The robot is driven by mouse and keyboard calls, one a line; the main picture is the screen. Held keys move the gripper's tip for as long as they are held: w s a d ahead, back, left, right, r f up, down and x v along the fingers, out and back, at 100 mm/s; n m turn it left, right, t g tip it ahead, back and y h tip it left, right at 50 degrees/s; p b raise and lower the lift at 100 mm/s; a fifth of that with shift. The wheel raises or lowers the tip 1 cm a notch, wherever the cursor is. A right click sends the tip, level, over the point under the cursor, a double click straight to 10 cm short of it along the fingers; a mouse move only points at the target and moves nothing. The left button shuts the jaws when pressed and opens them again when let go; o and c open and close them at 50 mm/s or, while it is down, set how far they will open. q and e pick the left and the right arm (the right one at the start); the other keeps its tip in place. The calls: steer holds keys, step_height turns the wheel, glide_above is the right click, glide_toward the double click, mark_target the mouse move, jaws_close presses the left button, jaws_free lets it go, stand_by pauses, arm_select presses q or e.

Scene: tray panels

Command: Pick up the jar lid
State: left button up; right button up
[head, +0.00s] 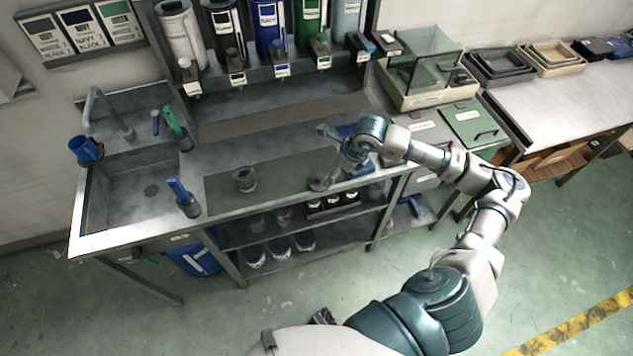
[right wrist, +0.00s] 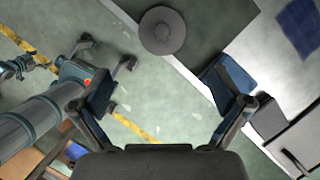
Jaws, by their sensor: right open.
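The jar lid (right wrist: 162,30) is a round grey disc with a raised knob at its centre. It lies on the dark mat by the counter's front edge, and in the head view (head: 319,184) my right gripper partly covers it. A glass jar (head: 245,179) stands on the mat to its left. My right gripper (right wrist: 165,88) is open and empty; in its wrist view the lid is beyond the fingertips, centred between them and not touched. My left gripper (right wrist: 105,54) shows in the right wrist view with its fingers apart over the floor.
A sink (head: 130,195) and blue-handled tool (head: 184,198) are at the left. Dispensers (head: 270,30) line the back wall. A glass-topped scale (head: 425,75) and green panel (head: 475,123) are at the right. The mat (head: 285,185) is clear between jar and lid.

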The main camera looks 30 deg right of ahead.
mark_target(321, 179)
steer(key=f, duration=0.1)
steer(key=w+f, duration=0.1)
steer(key=f, duration=0.3)
steer(key=shift+w+d, duration=0.35)
steer(key=shift+w+a+f, duration=0.15)
steer(key=shift+a+f, duration=0.1)
steer(key=shift+a, duration=0.05)
steer(key=a+f, duration=0.1)
steer(key=w+a+f, duration=0.1)
steer(key=f, duration=0.1)
steer(key=shift+w+a+p, duration=0.15)
steer(key=shift+w+p, duration=0.15)
steer(key=shift+w+a+f, duration=0.1)
steer(key=shift+w+f, duration=0.05)
steer(key=shift+f, duration=0.15)
arm_select(q)
steer(key=shift+s+a+f, duration=0.15)
steer(key=shift+s+f, duration=0.15)
steer(key=shift+s, duration=0.45)
arm_select(e)
steer(key=shift+f, duration=0.1)
